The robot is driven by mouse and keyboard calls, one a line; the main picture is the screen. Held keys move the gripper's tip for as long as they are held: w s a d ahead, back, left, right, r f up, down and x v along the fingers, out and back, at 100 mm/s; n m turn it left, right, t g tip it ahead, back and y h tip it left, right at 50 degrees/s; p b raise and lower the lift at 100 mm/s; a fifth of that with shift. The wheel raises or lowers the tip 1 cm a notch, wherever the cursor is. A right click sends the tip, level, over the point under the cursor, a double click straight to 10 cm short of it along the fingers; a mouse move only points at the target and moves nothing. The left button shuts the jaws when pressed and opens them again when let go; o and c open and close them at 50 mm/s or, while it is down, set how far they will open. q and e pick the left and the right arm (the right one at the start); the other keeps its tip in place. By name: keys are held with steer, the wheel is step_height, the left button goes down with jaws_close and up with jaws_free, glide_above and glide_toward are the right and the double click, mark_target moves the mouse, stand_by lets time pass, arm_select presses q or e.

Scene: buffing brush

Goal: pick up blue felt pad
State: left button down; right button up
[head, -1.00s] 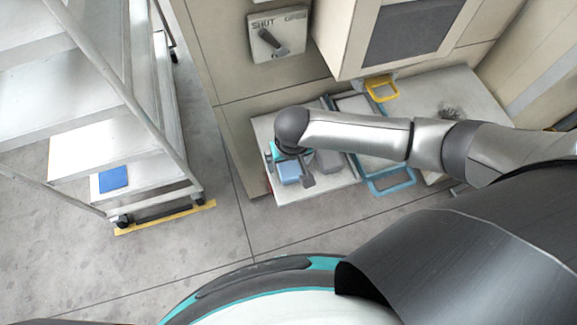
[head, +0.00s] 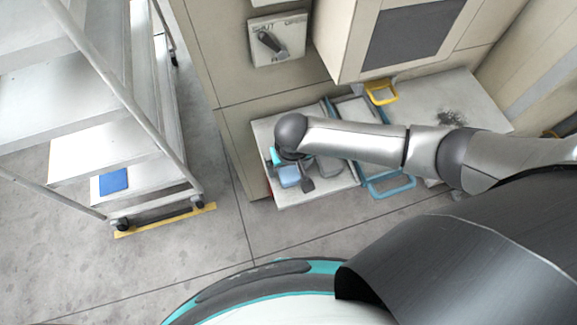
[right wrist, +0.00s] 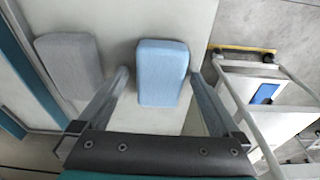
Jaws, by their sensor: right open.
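The blue felt pad (right wrist: 162,72) is a light blue block with rounded corners, lying on a pale work surface in the right wrist view. It also shows in the head view (head: 289,176), partly covered by my right gripper. My right gripper (right wrist: 159,78) is open above the pad, one finger on either side of it. A gap shows between each finger and the pad; the height between them is hard to tell. My left gripper is not in view.
A grey pad (right wrist: 70,64) lies left of the blue one in the right wrist view. A blue-framed tray (head: 390,185) and a yellow handle (head: 381,92) are near my forearm. A wheeled white cart (head: 140,175) bearing a flat darker blue square (head: 113,180) stands apart on the left.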

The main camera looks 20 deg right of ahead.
steer(key=c, duration=1.4)
steer(key=shift+r, duration=0.1)
steer(key=shift+r+b, duration=0.1)
steer(key=shift+b, duration=0.2)
step_height(320, 180, up, 20)
steer(key=p, duration=0.6)
steer(key=shift+p, duration=0.3)
